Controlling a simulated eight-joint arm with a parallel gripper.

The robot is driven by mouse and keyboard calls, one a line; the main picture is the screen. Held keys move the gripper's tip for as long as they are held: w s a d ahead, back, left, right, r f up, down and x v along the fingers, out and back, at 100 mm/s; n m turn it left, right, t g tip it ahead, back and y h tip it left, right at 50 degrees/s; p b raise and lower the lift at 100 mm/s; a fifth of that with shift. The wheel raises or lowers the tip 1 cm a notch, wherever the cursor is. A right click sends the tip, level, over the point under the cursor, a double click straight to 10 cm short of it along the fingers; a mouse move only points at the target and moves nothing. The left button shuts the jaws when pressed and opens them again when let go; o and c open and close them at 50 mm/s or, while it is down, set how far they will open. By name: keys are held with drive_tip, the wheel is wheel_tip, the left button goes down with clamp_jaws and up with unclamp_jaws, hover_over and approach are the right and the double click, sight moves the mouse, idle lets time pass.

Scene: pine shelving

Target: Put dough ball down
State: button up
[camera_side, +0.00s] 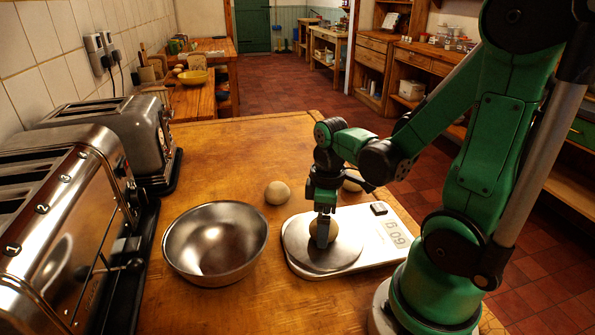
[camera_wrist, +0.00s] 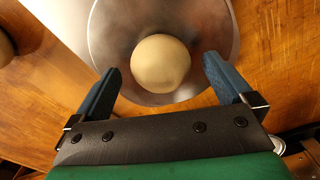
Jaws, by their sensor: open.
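A pale round dough ball (camera_side: 332,230) rests on the round metal plate (camera_side: 345,258) of a white kitchen scale (camera_side: 392,240). In the wrist view the dough ball (camera_wrist: 160,64) sits near the middle of the plate (camera_wrist: 112,28). My gripper (camera_side: 322,238) is low over the plate and open. In the wrist view its blue fingers (camera_wrist: 163,68) stand on either side of the ball, with visible gaps. One finger hides part of the ball in the side view.
Another dough ball (camera_side: 277,192) lies on the wooden worktop (camera_side: 245,150), and one more (camera_side: 353,181) is partly hidden behind my gripper. An empty steel bowl (camera_side: 216,243) stands left of the scale. Two toasters (camera_side: 70,225) line the left wall.

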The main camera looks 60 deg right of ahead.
wheel_tip(320, 180, up, 11)
drive_tip(key=w+a+f+m+t, duration=0.1)
drive_tip(key=w+a+m+t, duration=0.3)
drive_tip(key=w+a+t, duration=0.2)
drive_tip(key=shift+a+f+t, duration=0.2)
drive_tip(key=shift+a+t, duration=0.4)
drive_tip(key=shift+a, duration=0.65)
drive_tip(key=shift+w, duration=0.1)
idle(1.5)
drive_tip(key=s+d+f+g, duration=0.1)
drive_tip(key=s+d+g, duration=0.1)
drive_tip(key=s+d+f+g, duration=0.1)
drive_tip(key=d+f+g, duration=0.1)
drive_tip(key=d, duration=0.1)
drive_tip(key=s+d+f+g, duration=0.2)
drive_tip(key=d, duration=0.1)
drive_tip(key=shift+s+d+f+g, duration=0.1)
drive_tip(key=shift+s+d+g, duration=0.05)
drive_tip(key=shift+s+g, duration=0.25)
drive_tip(key=shift+s+d+f, duration=0.1)
drive_tip(key=shift+s+f, duration=0.05)
drive_tip(key=shift+f, duration=2.75)
